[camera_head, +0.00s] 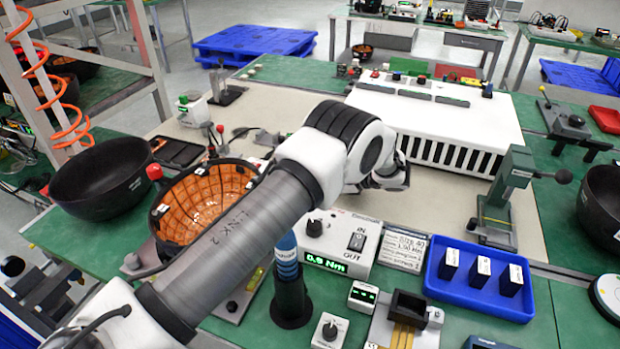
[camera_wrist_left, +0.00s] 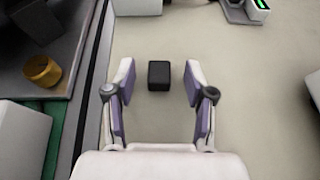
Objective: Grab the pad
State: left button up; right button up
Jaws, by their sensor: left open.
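A small black block, which looks like the pad (camera_wrist_left: 159,75), lies on the beige mat (camera_wrist_left: 245,90) in the left wrist view. My left gripper (camera_wrist_left: 158,88) is open above the mat, with one finger to each side of the block. The block sits between and slightly beyond the fingertips, with a visible gap on both sides. In the head view my left arm reaches across the bench from the lower left, and I cannot make out the block there. My right gripper is not in view.
A white slotted unit (camera_head: 437,116) stands behind the arm. A torque box (camera_head: 338,243), a blue tray (camera_head: 470,287) with black blocks, and a grey toggle clamp (camera_head: 507,195) are in front and to the right. An orange-lined bowl (camera_head: 205,203) stands left.

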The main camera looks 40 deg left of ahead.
pick_arm(q)
jog(key=shift+a+f, duration=0.2)
jog(key=shift+a, duration=0.2)
jog(key=shift+d, duration=0.1)
jog(key=c, duration=0.8)
